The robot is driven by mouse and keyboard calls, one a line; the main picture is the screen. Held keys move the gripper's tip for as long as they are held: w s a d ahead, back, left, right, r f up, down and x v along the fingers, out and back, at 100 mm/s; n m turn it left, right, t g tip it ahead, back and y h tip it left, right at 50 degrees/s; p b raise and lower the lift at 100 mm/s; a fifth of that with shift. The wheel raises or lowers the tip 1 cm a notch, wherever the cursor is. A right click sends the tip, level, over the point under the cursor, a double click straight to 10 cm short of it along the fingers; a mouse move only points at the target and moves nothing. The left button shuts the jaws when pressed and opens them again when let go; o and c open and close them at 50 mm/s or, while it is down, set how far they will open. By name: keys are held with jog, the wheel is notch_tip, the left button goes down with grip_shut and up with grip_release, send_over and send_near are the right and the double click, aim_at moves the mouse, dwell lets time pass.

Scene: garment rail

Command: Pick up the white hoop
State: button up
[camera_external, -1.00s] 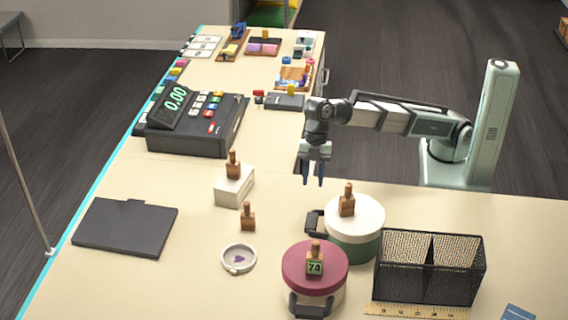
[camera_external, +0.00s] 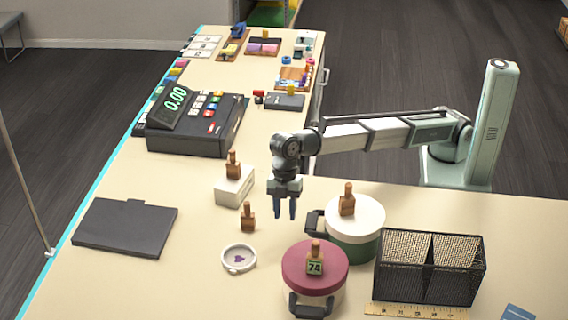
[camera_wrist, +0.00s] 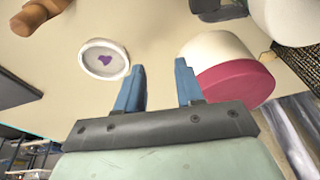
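The white hoop (camera_external: 226,264) is a ring lying flat on the cream counter, with a small purple mark inside it. It also shows in the wrist view (camera_wrist: 84,64), up and left of my fingers. My gripper (camera_external: 285,214) hangs above the counter, behind and to the right of the hoop in the outside view, fingers pointing down. In the wrist view my two blue fingers (camera_wrist: 160,72) are spread apart with nothing between them. The hoop is apart from my gripper and fully visible.
A maroon-lidded round box (camera_external: 300,262) stands right of the hoop, with a green-and-white round box (camera_external: 368,222) behind it. A wooden stamp (camera_external: 248,217) stands behind the hoop. A black mesh basket (camera_external: 430,280) is at right; a dark clipboard (camera_external: 120,228) lies left.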

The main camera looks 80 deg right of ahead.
jog(key=w+a+m+h, duration=0.1)
jog(key=w+a+m, duration=0.3)
jog(key=w+m, duration=0.3)
jog(key=m+h, duration=0.2)
jog(key=m, duration=1.8)
send_over(253, 249)
jog(key=shift+t, duration=0.3)
jog(key=f, duration=0.8)
jog(key=shift+s+a+f, duration=0.1)
jog(key=shift+s+a, duration=0.25)
jog(key=shift+w+d+f, duration=0.15)
jog(key=shift+w+f, duration=0.05)
jog(key=shift+f, duration=1.15)
jog(key=shift+w+d+f, duration=0.15)
jog(key=shift+f, duration=1.15)
jog(key=shift+c, duration=0.4)
grip_shut()
